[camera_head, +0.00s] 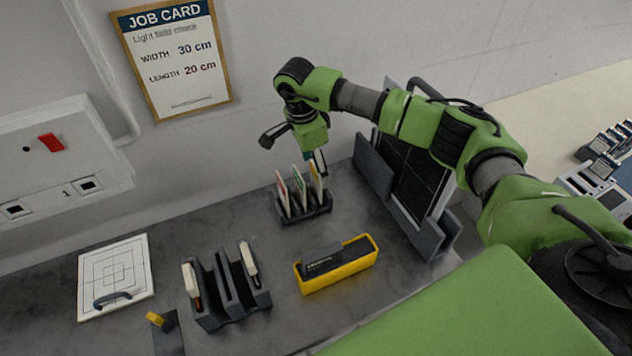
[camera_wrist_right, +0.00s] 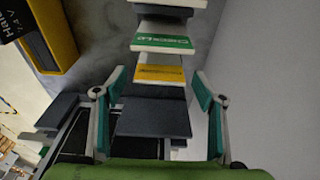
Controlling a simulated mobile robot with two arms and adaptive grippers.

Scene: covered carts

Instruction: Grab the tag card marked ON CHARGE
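A dark grey rack (camera_head: 304,211) on the worktop holds white tag cards with red (camera_head: 283,192), green (camera_head: 299,186) and yellow (camera_head: 315,184) markings, standing upright. In the right wrist view the green card (camera_wrist_right: 163,43) seems to read CHECKED. The yellow card (camera_wrist_right: 160,74) has lettering too blurred to read, so I cannot confirm which card says ON CHARGE. My right gripper (camera_head: 314,160) is above the rack, by the yellow card. In the wrist view its fingers (camera_wrist_right: 155,95) are wide apart with nothing gripped, just short of the yellow card. My left gripper is not in view.
A yellow tray (camera_head: 345,277) holding a black block is in front of the rack. A dark panel in a grey stand (camera_head: 420,170) is close to the right. Another grey holder (camera_head: 228,290) and a white board (camera_head: 115,275) are left. The wall is behind.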

